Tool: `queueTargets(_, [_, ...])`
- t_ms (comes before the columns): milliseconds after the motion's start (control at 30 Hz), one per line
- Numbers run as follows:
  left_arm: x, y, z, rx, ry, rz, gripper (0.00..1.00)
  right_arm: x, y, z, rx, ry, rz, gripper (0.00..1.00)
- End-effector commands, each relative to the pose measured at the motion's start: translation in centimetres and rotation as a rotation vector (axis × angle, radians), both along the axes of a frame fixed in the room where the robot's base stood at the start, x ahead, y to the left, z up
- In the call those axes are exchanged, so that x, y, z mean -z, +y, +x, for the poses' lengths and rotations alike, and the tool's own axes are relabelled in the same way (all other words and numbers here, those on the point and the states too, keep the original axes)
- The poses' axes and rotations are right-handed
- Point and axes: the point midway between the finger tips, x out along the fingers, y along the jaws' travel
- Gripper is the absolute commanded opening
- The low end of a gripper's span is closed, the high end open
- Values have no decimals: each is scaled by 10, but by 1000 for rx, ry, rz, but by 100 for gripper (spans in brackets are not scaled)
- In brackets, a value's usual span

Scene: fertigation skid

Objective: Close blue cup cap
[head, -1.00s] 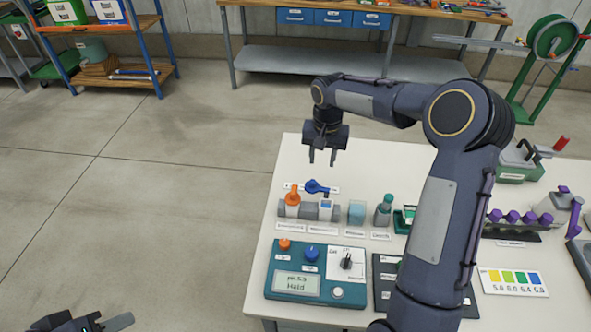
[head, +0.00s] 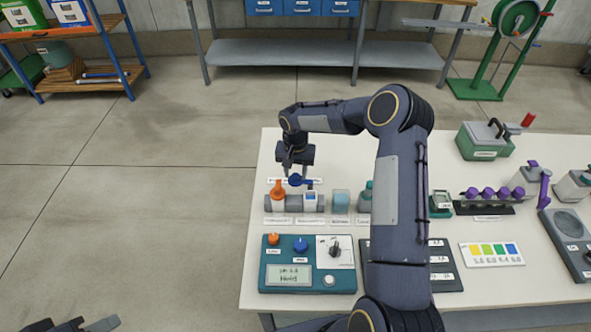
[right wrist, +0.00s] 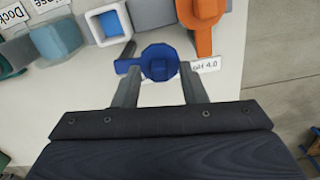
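The blue cap (head: 297,180) with a side tab stands tilted up behind the blue cup (head: 310,200), whose top looks uncovered in the head view. In the right wrist view the blue cap (right wrist: 160,63) lies between the two fingers of my right gripper (right wrist: 160,78). The fingers are apart, one on each side of the cap; I cannot tell whether they touch it. The open square blue cup (right wrist: 110,22) shows just beyond. My right gripper (head: 294,168) is low over the cap in the head view. My left gripper (head: 88,326) is partly cut off at the bottom left.
An orange cup cap (head: 278,188) stands right beside the blue one on the left. A light blue block (head: 341,201) and a teal bottle (head: 366,195) stand to the right. The teal meter box (head: 308,270) lies in front. Labels lie around the cups.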

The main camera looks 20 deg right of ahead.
Motion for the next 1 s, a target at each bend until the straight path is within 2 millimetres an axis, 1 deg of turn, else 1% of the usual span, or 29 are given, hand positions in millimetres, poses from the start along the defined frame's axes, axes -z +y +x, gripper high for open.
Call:
queueTargets(133, [0,0,0,0,0,0,36,0,0,0,0,0,0,38])
queueTargets(167, [0,0,0,0,0,0,36,0,0,0,0,0,0,37])
queueTargets(400, [0,0,0,0,0,0,36,0,0,0,0,0,0,5])
queueTargets(433, [0,0,0,0,0,0,36,0,0,0,0,0,0,2])
queueTargets(467, [0,0,0,0,0,0,36,0,0,0,0,0,0,0])
queueTargets(767, [1,0,0,0,0,0,36,0,0,0,-3,-1,-1,0])
queueTargets(1000, [9,0,0,0,0,0,36,1,1,-2,-63,-2,-1,0])
